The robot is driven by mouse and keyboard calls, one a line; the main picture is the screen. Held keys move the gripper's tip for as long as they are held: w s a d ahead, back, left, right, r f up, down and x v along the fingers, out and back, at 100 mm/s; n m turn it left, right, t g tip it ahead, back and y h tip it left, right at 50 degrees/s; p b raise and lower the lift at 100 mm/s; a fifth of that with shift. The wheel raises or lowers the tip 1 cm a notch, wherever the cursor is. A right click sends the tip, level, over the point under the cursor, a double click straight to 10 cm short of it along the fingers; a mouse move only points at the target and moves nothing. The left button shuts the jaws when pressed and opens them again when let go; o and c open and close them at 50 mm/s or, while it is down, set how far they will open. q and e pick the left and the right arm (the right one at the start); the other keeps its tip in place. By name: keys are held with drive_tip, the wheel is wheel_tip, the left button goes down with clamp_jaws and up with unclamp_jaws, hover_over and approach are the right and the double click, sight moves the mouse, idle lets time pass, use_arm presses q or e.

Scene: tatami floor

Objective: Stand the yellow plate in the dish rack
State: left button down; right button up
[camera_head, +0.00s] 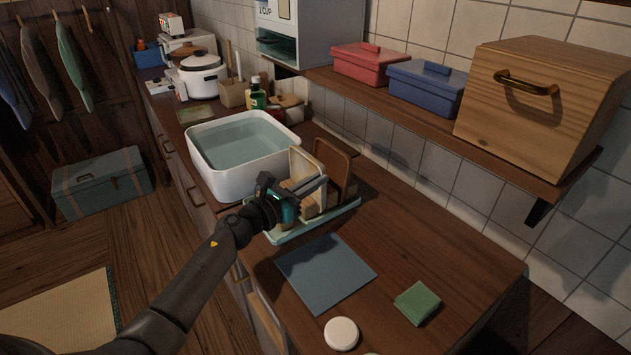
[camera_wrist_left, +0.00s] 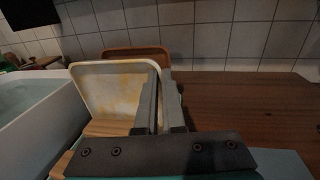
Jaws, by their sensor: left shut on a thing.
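A pale cream-yellow square plate (camera_head: 301,163) with rounded corners is upright at the dish rack. In the left wrist view the plate (camera_wrist_left: 108,88) shows yellowish smears on its face. My left gripper (camera_head: 322,184) is shut on the plate's right edge; the gripper's fingers (camera_wrist_left: 158,100) show there in the wrist view. The wooden dish rack (camera_head: 311,207) stands on a pale teal tray (camera_head: 318,222), partly hidden by my gripper. The plate's lower edge is hidden, so I cannot tell whether it rests in a slot. My right gripper is out of view.
A brown plate (camera_head: 333,158) stands upright behind the yellow one. A white basin of water (camera_head: 209,169) is just left of the rack. A blue-grey mat (camera_head: 325,273), green cloth (camera_head: 417,303) and white round thing (camera_head: 341,333) lie in front. A shelf (camera_head: 420,112) runs along the wall.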

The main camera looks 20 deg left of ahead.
use_arm(q)
drive_tip(key=shift+f+b, duration=0.2)
drive_tip(key=shift+b, duration=0.1)
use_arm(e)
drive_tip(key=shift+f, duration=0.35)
use_arm(q)
drive_tip(key=c, duration=0.9)
unclamp_jaws()
drive_tip(key=shift+c, duration=0.2)
drive_tip(key=shift+f, duration=0.15)
drive_tip(key=v, duration=1.5)
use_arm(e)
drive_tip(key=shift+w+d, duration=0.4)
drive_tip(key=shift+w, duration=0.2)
use_arm(q)
drive_tip(key=shift+s+a, duration=0.1)
drive_tip(key=shift+a, duration=0.05)
